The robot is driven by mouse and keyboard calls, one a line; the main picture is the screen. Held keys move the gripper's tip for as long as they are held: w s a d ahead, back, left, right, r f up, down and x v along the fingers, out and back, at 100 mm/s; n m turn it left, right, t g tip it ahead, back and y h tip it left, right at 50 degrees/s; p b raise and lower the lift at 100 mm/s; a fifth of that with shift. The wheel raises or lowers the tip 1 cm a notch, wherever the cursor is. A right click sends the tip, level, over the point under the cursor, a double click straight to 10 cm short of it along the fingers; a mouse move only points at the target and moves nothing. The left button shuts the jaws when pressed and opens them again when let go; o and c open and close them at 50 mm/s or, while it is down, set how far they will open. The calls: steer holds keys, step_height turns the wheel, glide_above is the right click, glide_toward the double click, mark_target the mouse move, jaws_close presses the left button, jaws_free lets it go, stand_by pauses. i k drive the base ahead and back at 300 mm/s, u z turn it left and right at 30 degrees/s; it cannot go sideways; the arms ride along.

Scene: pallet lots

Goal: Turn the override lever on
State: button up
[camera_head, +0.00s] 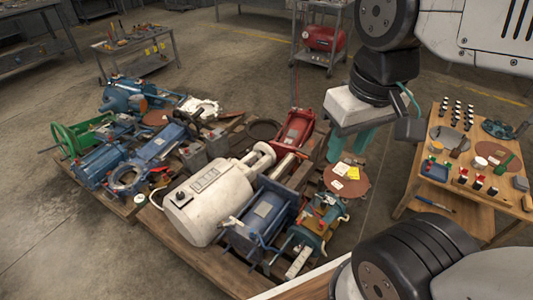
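My gripper (348,150) hangs from the arm at the upper right, above the right side of the pallets. Its two teal fingers point down and stand apart, with nothing seen between them. I cannot make out for sure which part is the override lever. A small machine with a pale bar (298,262) and red and yellow parts stands at the front right of the near pallet. A blue machine (265,218) with thin rods stands just left of it. Both are below and left of my gripper. Labels and lever positions are too small to read.
A cream cylinder tank (208,203) fills the middle of the near pallet (185,248). Blue motors and a green wheel (66,141) crowd the left. A brown disc (346,181) with yellow tags lies near my gripper. A wooden table (408,202) stands right.

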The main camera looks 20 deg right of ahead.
mark_target(304, 215)
steer(key=u, duration=0.1)
steer(key=k, duration=1.05)
steer(key=z, duration=0.95)
steer(key=i, duration=1.15)
steer(key=u, duration=0.85)
